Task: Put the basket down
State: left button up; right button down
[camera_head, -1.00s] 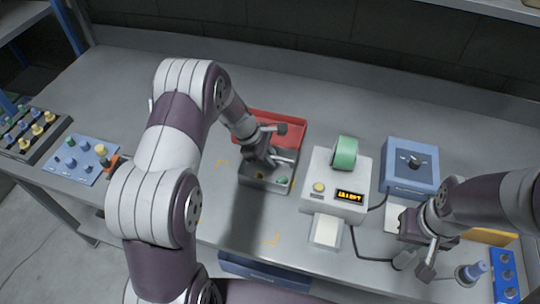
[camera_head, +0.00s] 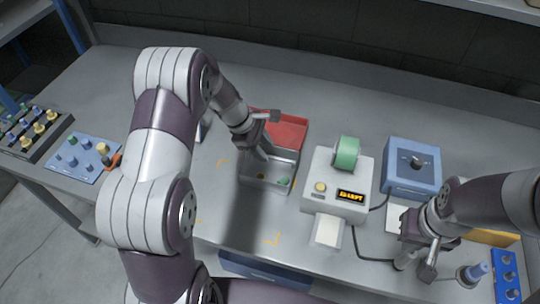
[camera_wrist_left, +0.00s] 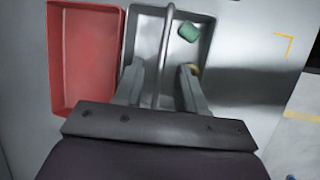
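The basket is a small grey open tray (camera_head: 250,184) with a thin bar handle (camera_wrist_left: 167,45). It appears to rest on the bench in front of a red bin (camera_head: 290,130). A green piece (camera_wrist_left: 188,31) and a yellowish piece lie in it. My left gripper (camera_head: 268,135) is over the basket. In the left wrist view its two fingers (camera_wrist_left: 160,88) are spread, one on each side of the handle, with gaps visible. My right gripper (camera_head: 418,262) is low over the bench at the right; its finger gap is unclear.
A white label printer (camera_head: 338,180) with a green roll stands close to the right of the basket. A blue box with a knob (camera_head: 411,167) is beyond it. Orange corner marks (camera_head: 272,240) lie on the bench left and in front of the basket.

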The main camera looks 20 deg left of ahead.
pick_arm(q)
jog(key=v, duration=0.6)
jog(key=s+d+m+y, duration=0.1)
jog(key=s+m+y, duration=0.1)
jog(key=s+m, duration=0.7)
jog(key=s+d+r+m+y, duration=0.1)
jog(key=s+d+m+y, duration=0.1)
jog(key=s+m, duration=0.6)
jog(key=shift+s+r+m+g+y, duration=0.2)
jog(key=shift+s+m+g+y, duration=0.15)
jog(key=shift+s, duration=0.5)
